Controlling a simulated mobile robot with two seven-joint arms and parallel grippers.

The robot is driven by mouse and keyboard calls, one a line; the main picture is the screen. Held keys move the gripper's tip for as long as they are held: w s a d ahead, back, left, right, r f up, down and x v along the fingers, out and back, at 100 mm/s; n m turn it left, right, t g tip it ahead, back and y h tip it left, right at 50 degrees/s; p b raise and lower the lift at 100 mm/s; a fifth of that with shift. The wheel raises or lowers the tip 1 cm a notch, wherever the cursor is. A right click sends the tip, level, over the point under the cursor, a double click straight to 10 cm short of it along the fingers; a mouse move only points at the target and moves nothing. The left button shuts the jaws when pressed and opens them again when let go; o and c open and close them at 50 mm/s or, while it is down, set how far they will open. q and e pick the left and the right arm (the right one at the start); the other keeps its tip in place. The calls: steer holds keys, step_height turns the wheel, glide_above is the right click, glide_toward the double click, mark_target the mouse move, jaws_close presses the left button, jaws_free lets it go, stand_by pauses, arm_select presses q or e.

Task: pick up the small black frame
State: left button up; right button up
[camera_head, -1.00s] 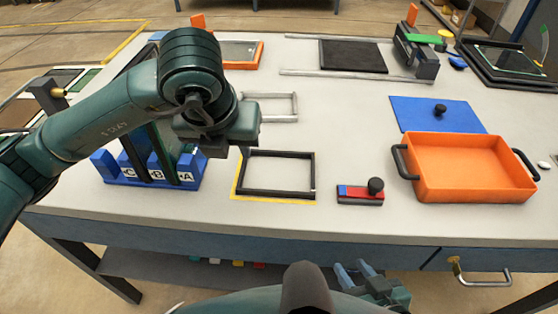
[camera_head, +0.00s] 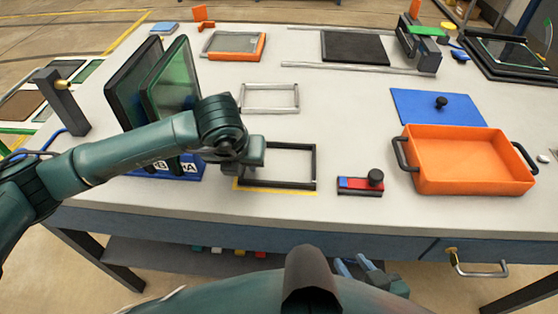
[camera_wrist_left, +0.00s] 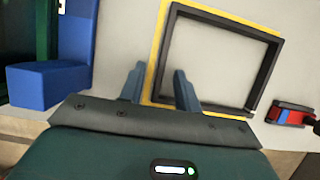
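The small black frame (camera_head: 281,168) lies flat on the white table, inside a yellow outline. It also shows in the wrist view (camera_wrist_left: 265,75). My left gripper (camera_head: 243,172) is at the frame's left side; its fingertips are hidden in the head view. In the left wrist view its two fingers (camera_wrist_left: 159,88) are apart, one on each side of the frame's left bar in the picture. I cannot tell whether they touch it. My right gripper (camera_head: 357,268) is low at the front, below the table edge, partly hidden by my body; its visible fingers look apart and empty.
A blue rack (camera_head: 188,170) with dark upright panels stands left of the frame, close to my left gripper. A red and blue block with a black knob (camera_head: 360,185) is right of the frame. A grey frame (camera_head: 270,97) lies behind. An orange tray (camera_head: 465,182) is farther right.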

arm_select(q)
steer(key=shift+c, duration=0.2)
jaws_close()
steer(key=shift+r, duration=0.1)
stand_by(0.4)
step_height(320, 180, up, 10)
steer(key=shift+b, duration=0.3)
